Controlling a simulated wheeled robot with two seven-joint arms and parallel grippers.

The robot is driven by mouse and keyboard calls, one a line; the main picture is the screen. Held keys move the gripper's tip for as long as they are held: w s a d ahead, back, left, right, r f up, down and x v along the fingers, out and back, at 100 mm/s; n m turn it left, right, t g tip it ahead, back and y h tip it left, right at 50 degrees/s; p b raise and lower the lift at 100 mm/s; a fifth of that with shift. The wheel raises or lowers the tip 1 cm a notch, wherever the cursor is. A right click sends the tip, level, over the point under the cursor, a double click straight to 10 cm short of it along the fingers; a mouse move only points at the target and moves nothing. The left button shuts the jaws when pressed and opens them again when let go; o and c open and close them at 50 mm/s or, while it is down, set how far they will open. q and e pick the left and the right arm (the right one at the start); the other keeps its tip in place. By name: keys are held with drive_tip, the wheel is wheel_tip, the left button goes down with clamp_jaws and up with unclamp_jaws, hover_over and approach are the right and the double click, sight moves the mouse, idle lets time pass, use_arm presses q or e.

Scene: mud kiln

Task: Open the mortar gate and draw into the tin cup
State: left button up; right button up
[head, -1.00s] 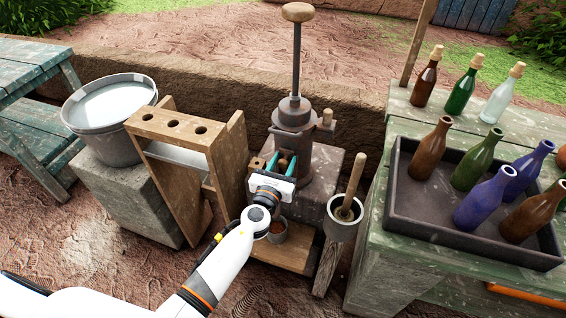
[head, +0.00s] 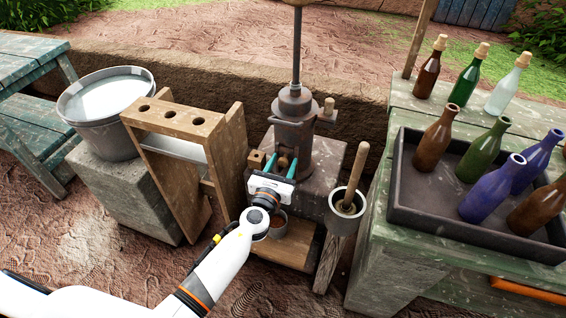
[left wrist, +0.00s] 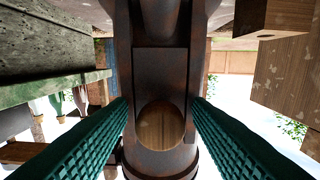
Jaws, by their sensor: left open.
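The dark metal mortar vessel (head: 294,128) stands upright on a stone block, with a tall plunger rod above. My left gripper (head: 283,163) is open at its front, its two teal fingers pointing at the vessel. In the left wrist view, the open fingers (left wrist: 160,112) lie either side of the vessel's dark gate channel (left wrist: 160,70). A round wooden piece (left wrist: 160,127) shows between them, with nothing visibly clamped. The tin cup (head: 280,227) is below my gripper on a wooden board, partly hidden by my wrist. My right gripper is not in view.
A wooden rack (head: 172,122) and a pale bucket (head: 105,112) stand left. A small pot with a wooden pestle (head: 343,217) stands close on the right. Further right, a green bench (head: 385,262) carries a dark tray (head: 470,238) and several bottles.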

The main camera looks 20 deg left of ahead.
use_arm(q)
drive_tip(key=s, duration=1.1)
drive_tip(key=shift+s+a+b, duration=0.2)
drive_tip(key=shift+s+b, duration=0.05)
drive_tip(key=shift+b, duration=0.1)
drive_tip(key=s+a+f+n+g+p, duration=0.1)
drive_tip(key=s+f+n+g, duration=0.3)
drive_tip(key=f, duration=0.4)
drive_tip(key=s+a+f+n+g+y+p, duration=0.1)
drive_tip(key=s+a+f+n+g, duration=0.15)
drive_tip(key=f+n, duration=0.5)
drive_tip(key=s+a+f+n+g+p, duration=0.1)
drive_tip(key=s+f+n+g+p, duration=0.2)
drive_tip(key=f, duration=0.7)
drive_tip(key=s+f+n+g, duration=0.2)
drive_tip(key=s+f+n, duration=0.2)
drive_tip(key=s, duration=0.6)
drive_tip(key=s+a+f+n+g+p, duration=0.1)
drive_tip(key=s+f+n+g, duration=0.2)
drive_tip(key=s+n, duration=0.6)
drive_tip(key=s+f+n+g+p, duration=0.1)
drive_tip(key=s+f+n+g, duration=0.1)
drive_tip(key=s+f+n, duration=0.4)
drive_tip(key=s, duration=0.5)
drive_tip(key=shift+a+f, duration=0.25)
drive_tip(key=shift+f, duration=0.1)
drive_tip(key=shift+g, duration=0.25)
